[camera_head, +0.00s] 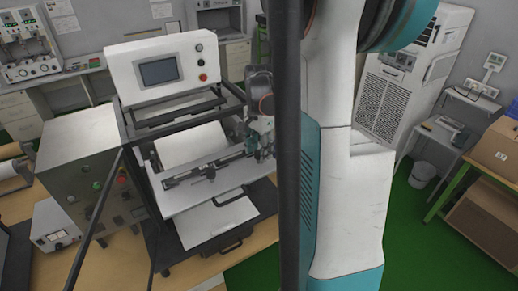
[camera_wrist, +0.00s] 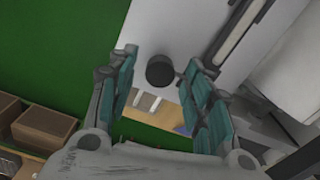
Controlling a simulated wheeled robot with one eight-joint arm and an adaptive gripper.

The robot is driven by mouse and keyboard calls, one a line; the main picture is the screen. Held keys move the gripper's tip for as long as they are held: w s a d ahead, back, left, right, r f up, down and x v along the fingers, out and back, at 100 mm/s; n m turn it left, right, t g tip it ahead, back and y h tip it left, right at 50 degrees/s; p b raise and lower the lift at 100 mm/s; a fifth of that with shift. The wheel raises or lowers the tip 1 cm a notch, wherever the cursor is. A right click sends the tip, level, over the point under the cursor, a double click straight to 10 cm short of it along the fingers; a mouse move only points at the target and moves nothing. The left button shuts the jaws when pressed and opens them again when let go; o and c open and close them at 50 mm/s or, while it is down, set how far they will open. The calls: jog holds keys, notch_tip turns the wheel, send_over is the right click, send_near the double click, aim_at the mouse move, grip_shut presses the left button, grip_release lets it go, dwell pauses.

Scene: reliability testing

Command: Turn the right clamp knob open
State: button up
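The test machine (camera_head: 205,194) has a pale plate with a dark clamp bar (camera_head: 228,160) across it. A small black knob (camera_head: 210,174) stands at the left part of the bar. My gripper (camera_head: 262,146) is at the right end of the bar and hides what lies there in the head view. In the wrist view, my gripper (camera_wrist: 157,62) has its two teal fingers spread apart. A round black knob (camera_wrist: 160,70) shows between the fingertips, over a pale surface. A gap shows on both sides of the knob. Contact with either finger is not visible.
A control panel with a screen (camera_head: 158,70) rises behind the plate. A grey cabinet with buttons (camera_head: 90,170) stands at the left. A dark frame (camera_head: 175,118) surrounds the plate. Cardboard boxes (camera_head: 495,150) sit at the far right. Green floor (camera_head: 425,235) is clear on the right.

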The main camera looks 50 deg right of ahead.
jog(key=c, duration=1)
jog(key=shift+n+b, duration=0.3)
jog(key=shift+n, duration=0.1)
jog(key=n+b, duration=0.2)
jog(key=n, duration=0.1)
jog(key=shift+f+n, duration=0.1)
jog(key=shift+n, duration=0.3)
jog(key=n+b, duration=0.1)
jog(key=n, duration=0.3)
jog(key=shift+n+b, duration=0.3)
jog(key=shift+b, duration=0.1)
jog(key=n+b, duration=0.1)
jog(key=n, duration=0.3)
jog(key=n+b, duration=0.1)
jog(key=n, duration=0.3)
jog(key=shift+n, duration=0.3)
jog(key=shift+a, duration=0.1)
